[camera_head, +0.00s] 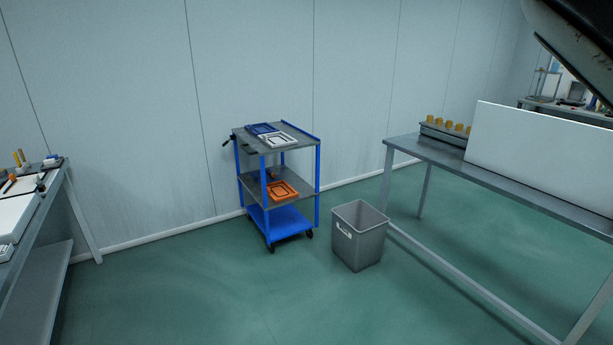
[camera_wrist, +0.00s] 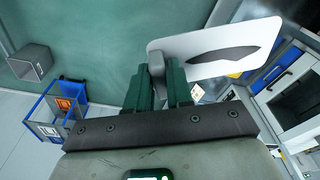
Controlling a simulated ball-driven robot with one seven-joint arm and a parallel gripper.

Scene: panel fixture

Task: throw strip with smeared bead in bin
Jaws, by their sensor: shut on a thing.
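The grey bin (camera_head: 357,245) stands on the green floor in the head view, upright, with a white label on its front. It also shows at the left of the wrist view (camera_wrist: 30,66). My gripper (camera_wrist: 157,80) is shut on a white strip (camera_wrist: 185,42) with a dark smeared bead (camera_wrist: 225,54) along its face. The strip sticks out to the right of the fingers, well apart from the bin. The gripper's tips and the strip are out of the head view.
A blue cart (camera_head: 280,222) with trays stands left of the bin. A grey workbench (camera_head: 480,176) bearing a large white panel (camera_head: 545,150) is right of it. Another bench (camera_head: 38,270) is at the far left. The floor before the bin is clear.

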